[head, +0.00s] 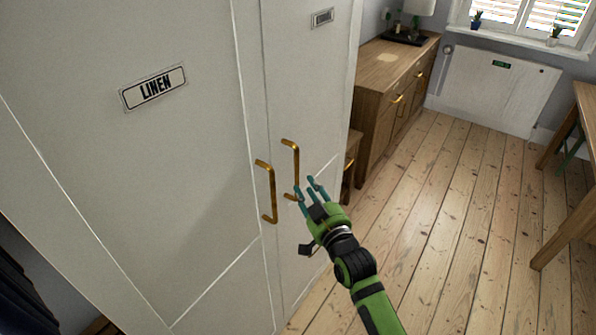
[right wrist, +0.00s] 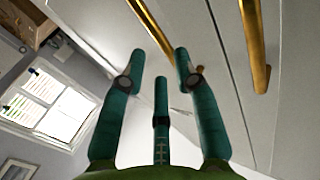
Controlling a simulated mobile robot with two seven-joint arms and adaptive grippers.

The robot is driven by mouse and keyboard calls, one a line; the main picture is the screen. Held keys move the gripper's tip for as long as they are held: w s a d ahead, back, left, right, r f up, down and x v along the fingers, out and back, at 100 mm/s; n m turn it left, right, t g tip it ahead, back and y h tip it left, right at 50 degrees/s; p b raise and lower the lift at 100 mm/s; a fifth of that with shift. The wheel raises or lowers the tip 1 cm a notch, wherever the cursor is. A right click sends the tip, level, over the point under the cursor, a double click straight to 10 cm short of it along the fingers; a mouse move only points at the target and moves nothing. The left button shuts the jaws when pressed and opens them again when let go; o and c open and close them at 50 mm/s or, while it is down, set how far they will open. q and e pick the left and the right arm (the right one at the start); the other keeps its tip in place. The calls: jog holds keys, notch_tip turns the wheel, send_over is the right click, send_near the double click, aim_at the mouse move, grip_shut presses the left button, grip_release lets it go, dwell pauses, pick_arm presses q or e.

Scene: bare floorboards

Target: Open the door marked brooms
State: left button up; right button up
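A tall white cupboard has two doors. The left door (head: 200,140) bears a sign reading LINEN (head: 154,87). The right door (head: 310,85) bears a small sign (head: 322,18) at too steep an angle to read. Each door has a vertical brass handle: the left door's handle (head: 272,190) and the right door's handle (head: 295,160). Both doors look shut. My green right gripper (head: 306,185) is open, its teal fingers spread beside the lower part of the right door's handle. In the right wrist view the fingers (right wrist: 160,72) hold nothing, with this handle (right wrist: 152,25) just beyond them. My left gripper is out of view.
A wooden sideboard (head: 385,70) with a lamp stands beyond the cupboard's right side, with a low wooden piece (head: 351,160) nearer. A white radiator (head: 490,90) is under the window. A wooden table (head: 572,225) stands at the right. The floorboards (head: 440,220) between are clear.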

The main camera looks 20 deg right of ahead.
aim_at(298, 174)
jog(key=shift+w+a+p, duration=0.15)
jog(key=shift+w+p, duration=0.2)
jog(key=shift+w, duration=1.25)
jog(key=shift+w+a+p, duration=0.15)
jog(key=shift+w+p, duration=0.15)
jog(key=shift+w, duration=1.3)
grip_shut()
